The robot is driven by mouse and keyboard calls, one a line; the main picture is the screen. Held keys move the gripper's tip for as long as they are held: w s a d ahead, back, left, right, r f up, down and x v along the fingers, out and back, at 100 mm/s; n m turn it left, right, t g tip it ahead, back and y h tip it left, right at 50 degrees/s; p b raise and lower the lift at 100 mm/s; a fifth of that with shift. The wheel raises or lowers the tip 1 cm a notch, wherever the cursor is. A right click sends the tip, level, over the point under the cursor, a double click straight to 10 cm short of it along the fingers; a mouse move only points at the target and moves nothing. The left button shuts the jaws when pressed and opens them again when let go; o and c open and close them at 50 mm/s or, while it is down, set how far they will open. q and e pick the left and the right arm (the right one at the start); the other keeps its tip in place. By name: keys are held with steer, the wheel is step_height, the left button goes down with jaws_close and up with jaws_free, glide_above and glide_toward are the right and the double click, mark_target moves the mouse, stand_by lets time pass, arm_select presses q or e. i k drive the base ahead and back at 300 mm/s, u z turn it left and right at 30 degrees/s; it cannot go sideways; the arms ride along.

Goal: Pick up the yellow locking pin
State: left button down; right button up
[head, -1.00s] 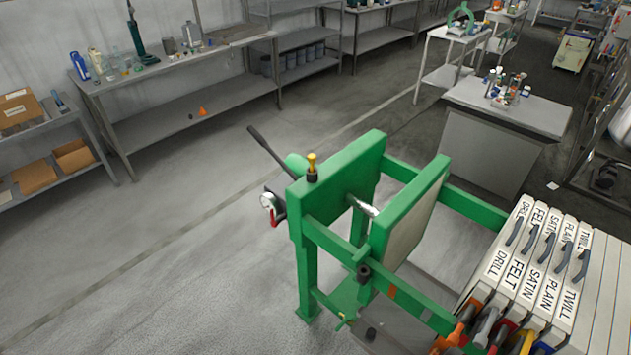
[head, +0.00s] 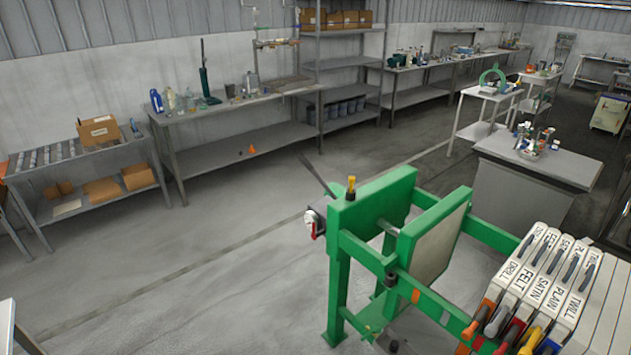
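A small yellow locking pin (head: 351,184) stands upright in a dark collar on top of the green press frame (head: 372,201). The frame stands at the right of centre in the head view. A dark lever (head: 316,176) rises to the left behind the pin, and a gauge with a red part (head: 313,224) is on the frame's left side. Neither of my grippers is in view.
Labelled white plates (head: 545,285) with coloured handles are racked at the lower right. A grey cabinet (head: 530,180) stands behind the frame. Benches and shelves line the back wall. The floor left of the frame is clear.

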mark_target(351, 179)
steer(key=u, duration=0.7)
steer(key=i, duration=0.85)
steer(key=u, duration=0.55)
steer(key=i, duration=0.8)
steer(key=z, duration=0.8)
steer(key=i, duration=0.75)
steer(key=z, duration=0.9)
